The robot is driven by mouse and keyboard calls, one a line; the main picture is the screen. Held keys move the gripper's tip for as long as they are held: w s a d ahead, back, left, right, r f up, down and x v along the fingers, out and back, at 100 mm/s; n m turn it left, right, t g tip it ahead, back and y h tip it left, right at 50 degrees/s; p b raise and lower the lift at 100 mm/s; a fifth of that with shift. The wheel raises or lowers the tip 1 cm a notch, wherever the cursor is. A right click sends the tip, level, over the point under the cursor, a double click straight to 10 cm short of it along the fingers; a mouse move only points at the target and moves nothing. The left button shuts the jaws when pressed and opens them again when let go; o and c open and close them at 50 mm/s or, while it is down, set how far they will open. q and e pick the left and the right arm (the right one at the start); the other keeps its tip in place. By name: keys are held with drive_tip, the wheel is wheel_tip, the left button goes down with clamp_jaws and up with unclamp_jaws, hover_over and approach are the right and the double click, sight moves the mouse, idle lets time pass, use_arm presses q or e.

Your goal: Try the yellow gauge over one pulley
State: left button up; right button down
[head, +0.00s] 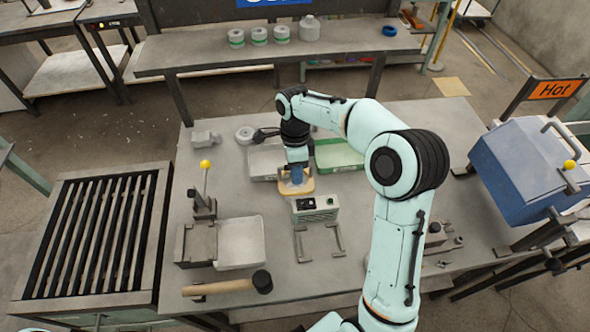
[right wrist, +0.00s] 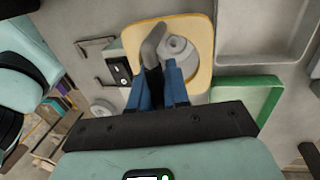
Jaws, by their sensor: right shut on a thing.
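The yellow gauge (head: 309,187) is a flat plate with a large rounded opening. It is under my right gripper (head: 296,180), near the middle of the table. In the right wrist view the gauge (right wrist: 205,75) shows ahead of my blue fingers (right wrist: 160,88), which are shut on its grey and black handle (right wrist: 152,45). A grey pulley (right wrist: 178,48) shows inside the opening, partly hidden by the handle and fingers. I cannot tell whether the gauge rests on the table or hovers. Another grey round piece (head: 245,134) lies farther back. My left gripper is out of view.
A grey tray (head: 262,176) and a green tray (head: 340,166) stand just behind. A small control box (head: 316,208) is close in front. A mallet (head: 225,287), a yellow-knobbed press (head: 203,208) and a slatted rack (head: 95,240) are left. A blue "Hot" box (head: 525,170) is right.

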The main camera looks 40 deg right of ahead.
drive_tip(key=shift+f+b, duration=1.2)
drive_tip(key=shift+f, duration=1.05)
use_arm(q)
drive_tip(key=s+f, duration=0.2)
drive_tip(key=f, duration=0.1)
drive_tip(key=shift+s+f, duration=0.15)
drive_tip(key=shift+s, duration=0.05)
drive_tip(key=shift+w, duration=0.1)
use_arm(e)
drive_tip(key=shift+f, duration=0.35)
drive_tip(key=c, duration=1)
unclamp_jaws()
use_arm(q)
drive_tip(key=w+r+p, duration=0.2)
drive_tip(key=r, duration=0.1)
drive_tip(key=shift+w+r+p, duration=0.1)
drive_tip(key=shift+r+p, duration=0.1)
drive_tip(key=shift+p, duration=0.1)
use_arm(e)
drive_tip(key=r, duration=0.4)
drive_tip(key=w+d+r, duration=0.1)
drive_tip(key=r, duration=0.3)
drive_tip(key=w+r, duration=0.1)
drive_tip(key=r, duration=0.4)
drive_tip(key=shift+w+d+r, duration=0.1)
drive_tip(key=shift+d, duration=0.05)
